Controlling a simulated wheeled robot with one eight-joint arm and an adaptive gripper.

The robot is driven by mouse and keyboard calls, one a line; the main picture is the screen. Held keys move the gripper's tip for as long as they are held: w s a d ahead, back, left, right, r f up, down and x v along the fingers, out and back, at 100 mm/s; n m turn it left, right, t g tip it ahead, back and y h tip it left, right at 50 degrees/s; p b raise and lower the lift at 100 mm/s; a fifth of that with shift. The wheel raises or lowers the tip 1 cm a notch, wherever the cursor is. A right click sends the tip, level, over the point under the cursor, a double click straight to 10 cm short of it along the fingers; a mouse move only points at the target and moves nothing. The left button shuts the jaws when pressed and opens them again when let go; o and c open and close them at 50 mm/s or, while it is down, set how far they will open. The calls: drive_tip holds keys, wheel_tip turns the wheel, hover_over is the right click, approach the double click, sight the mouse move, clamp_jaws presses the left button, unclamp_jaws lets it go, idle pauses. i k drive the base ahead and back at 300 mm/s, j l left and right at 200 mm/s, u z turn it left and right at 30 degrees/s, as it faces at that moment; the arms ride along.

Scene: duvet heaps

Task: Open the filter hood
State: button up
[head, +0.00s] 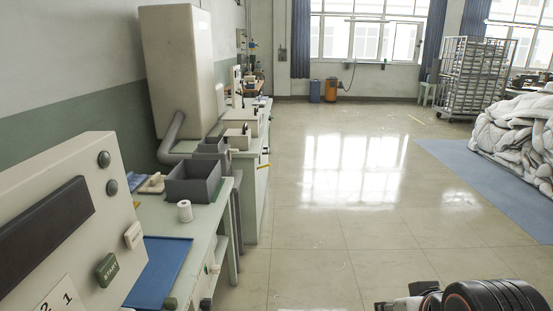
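A large beige box (180,65) stands against the left wall, with a thick grey duct (172,140) bending from its underside toward the bench. It may be the filter hood, but no label shows and I cannot make out a lid or handle on it. A beige control panel (120,180) is close at the left, with a dark strip, round knobs and a green START button (107,268). My gripper (398,304) seems to be the small grey and black part at the bottom edge beside my dark arm, far from both. It is cut off, so its fingers are unclear.
A bench (215,214) along the left wall holds a grey bin (194,184), a white spool (185,211) and a blue mat (160,270). The middle floor is clear. A duvet heap (515,138) lies on a blue floor mat (465,170) at right, near a wire rack (472,75).

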sight(240, 139)
drive_tip(key=i, duration=2.1)
drive_tip(key=i+u, duration=0.4)
drive_tip(key=i, duration=1.15)
